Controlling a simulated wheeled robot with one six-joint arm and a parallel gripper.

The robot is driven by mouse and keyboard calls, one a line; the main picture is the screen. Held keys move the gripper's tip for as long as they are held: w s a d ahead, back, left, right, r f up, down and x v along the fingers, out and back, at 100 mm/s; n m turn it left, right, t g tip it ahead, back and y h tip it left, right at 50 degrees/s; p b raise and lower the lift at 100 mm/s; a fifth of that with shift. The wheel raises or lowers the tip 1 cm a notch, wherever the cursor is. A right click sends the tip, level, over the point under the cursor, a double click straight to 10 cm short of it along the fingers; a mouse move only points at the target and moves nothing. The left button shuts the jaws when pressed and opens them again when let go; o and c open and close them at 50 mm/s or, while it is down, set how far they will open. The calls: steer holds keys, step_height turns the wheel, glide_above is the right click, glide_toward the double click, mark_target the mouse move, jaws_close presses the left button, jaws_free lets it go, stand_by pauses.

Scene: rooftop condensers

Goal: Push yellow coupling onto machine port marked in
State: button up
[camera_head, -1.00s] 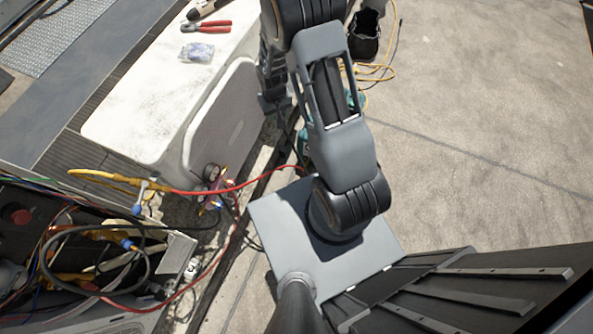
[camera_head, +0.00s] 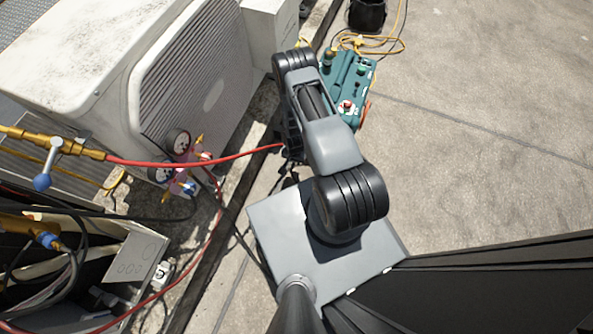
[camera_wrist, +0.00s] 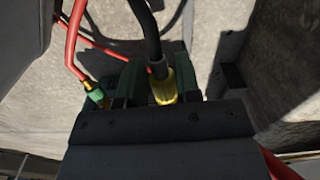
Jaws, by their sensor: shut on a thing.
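My gripper (camera_wrist: 160,88) is shut on the yellow coupling (camera_wrist: 163,88) at the end of a black hose (camera_wrist: 148,35) in the wrist view. Dark green shapes flank the coupling; I cannot tell whether they are finger pads or part of a machine. The teal machine (camera_head: 350,82) stands on the concrete just right of my arm in the head view, with red and light fittings on it. No port mark is readable. In the head view my arm hides my gripper and the coupling.
A red hose (camera_head: 225,160) runs from the gauge manifold (camera_head: 185,165) toward my arm; a red hose with a green-and-brass fitting (camera_wrist: 97,96) is left of the coupling. A white condenser (camera_head: 190,80) and an open wiring box (camera_head: 100,260) stand left. Concrete at right is clear.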

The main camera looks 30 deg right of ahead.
steer(key=w+d+f+b, duration=0.1)
steer(key=d+f+b, duration=0.1)
steer(key=d+f, duration=0.1)
steer(key=shift+w+d+f+m+b, duration=0.35)
steer(key=shift+f+m+b, duration=0.05)
steer(key=shift+f, duration=0.4)
steer(key=shift+w+d+b, duration=0.85)
steer(key=shift+w+d, duration=0.1)
steer(key=shift+d, duration=0.05)
stand_by(2.2)
steer(key=o, duration=1.1)
steer(key=shift+s, duration=0.1)
steer(key=shift+s+a+p, duration=1)
steer(key=shift+s+a, duration=1.5)
steer(key=shift+a, duration=0.3)
